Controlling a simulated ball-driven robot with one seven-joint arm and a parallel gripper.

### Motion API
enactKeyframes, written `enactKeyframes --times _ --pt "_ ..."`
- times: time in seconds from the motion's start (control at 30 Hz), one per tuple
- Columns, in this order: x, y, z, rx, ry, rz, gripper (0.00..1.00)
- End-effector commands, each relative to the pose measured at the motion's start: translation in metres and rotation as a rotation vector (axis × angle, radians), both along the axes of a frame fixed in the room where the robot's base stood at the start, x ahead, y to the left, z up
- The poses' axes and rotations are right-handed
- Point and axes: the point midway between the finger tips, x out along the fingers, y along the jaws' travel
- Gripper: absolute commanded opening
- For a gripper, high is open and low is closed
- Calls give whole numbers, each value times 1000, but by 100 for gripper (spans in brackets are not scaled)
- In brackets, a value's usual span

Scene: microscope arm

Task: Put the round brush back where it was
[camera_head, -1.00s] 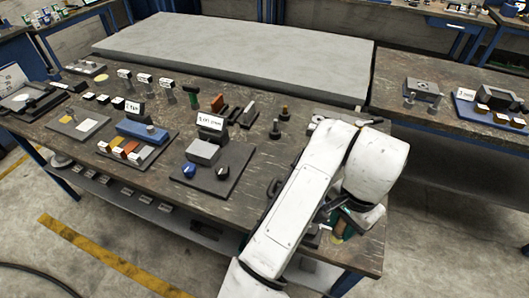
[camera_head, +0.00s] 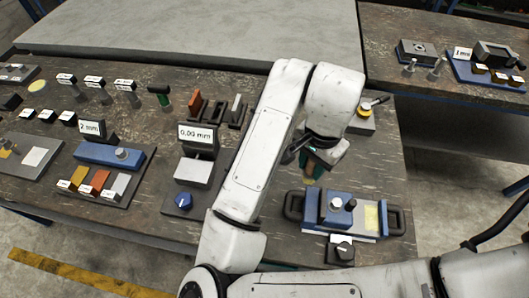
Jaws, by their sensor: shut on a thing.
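My gripper (camera_head: 312,163) hangs below my white arm at the right part of the bench, above and behind a blue device. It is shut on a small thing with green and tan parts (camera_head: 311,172). This is probably the round brush, but the wrist hides most of it. The gap between it and the bench cannot be judged. A dark rack (camera_head: 217,120) with a brown, a dark and a grey upright piece stands left of my arm. A green-handled tool (camera_head: 161,97) stands farther left. The place where the brush was cannot be told from these frames.
The blue device (camera_head: 340,212) with black side handles and knobs lies in front of my gripper. A grey block with a yellow-ringed knob (camera_head: 366,113) stands behind right. Left of my arm are a display block (camera_head: 197,137) and a blue fixture (camera_head: 112,155). The bench ends at right.

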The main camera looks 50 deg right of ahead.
Motion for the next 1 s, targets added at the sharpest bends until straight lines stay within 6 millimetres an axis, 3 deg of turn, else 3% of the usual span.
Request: enactKeyframes --times 0.17,0.47,0.6,0.8,1.0 --pt "21 -5 -10 -2 4 5 1" --pt "87 -17 -37 4 3 2 1" --pt "107 -21 -63 4 4 2 1" --pt "127 -25 -88 1 2 1 1" --pt "135 -27 -99 2 1 0 1"
